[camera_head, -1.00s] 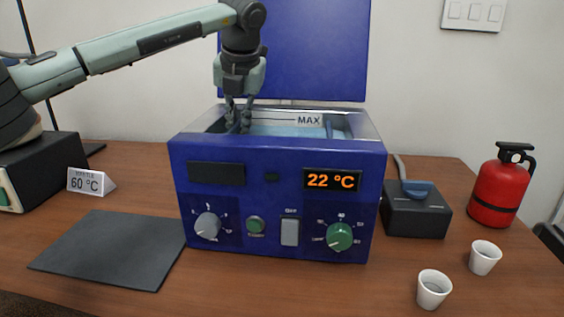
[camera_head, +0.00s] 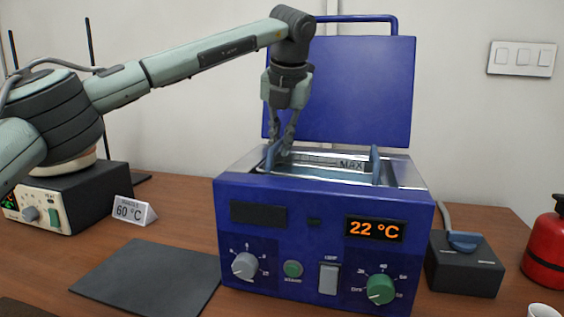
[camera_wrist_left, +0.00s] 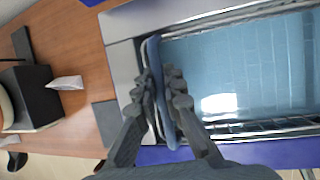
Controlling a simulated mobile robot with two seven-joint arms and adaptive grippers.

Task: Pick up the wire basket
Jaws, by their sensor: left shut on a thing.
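The wire basket (camera_head: 376,165) is in the blue water bath (camera_head: 325,205); its two blue handles stand up at the left and right ends, above the bath's rim. My left gripper (camera_head: 279,150) points down over the left end of the bath and is shut on the left blue handle. In the left wrist view the fingers (camera_wrist_left: 159,86) close from both sides on this handle (camera_wrist_left: 165,115). Thin basket wires (camera_wrist_left: 265,127) show along the bath's side, over pale blue water. The lower part of the basket is hard to make out. My right gripper is not in view.
The raised blue lid (camera_head: 360,90) stands behind the bath. A dark mat (camera_head: 145,280) lies at left, near a 60 °C sign (camera_head: 134,211) and a dark device (camera_head: 80,195). A black box (camera_head: 465,265) and fire extinguisher (camera_head: 547,245) are at right.

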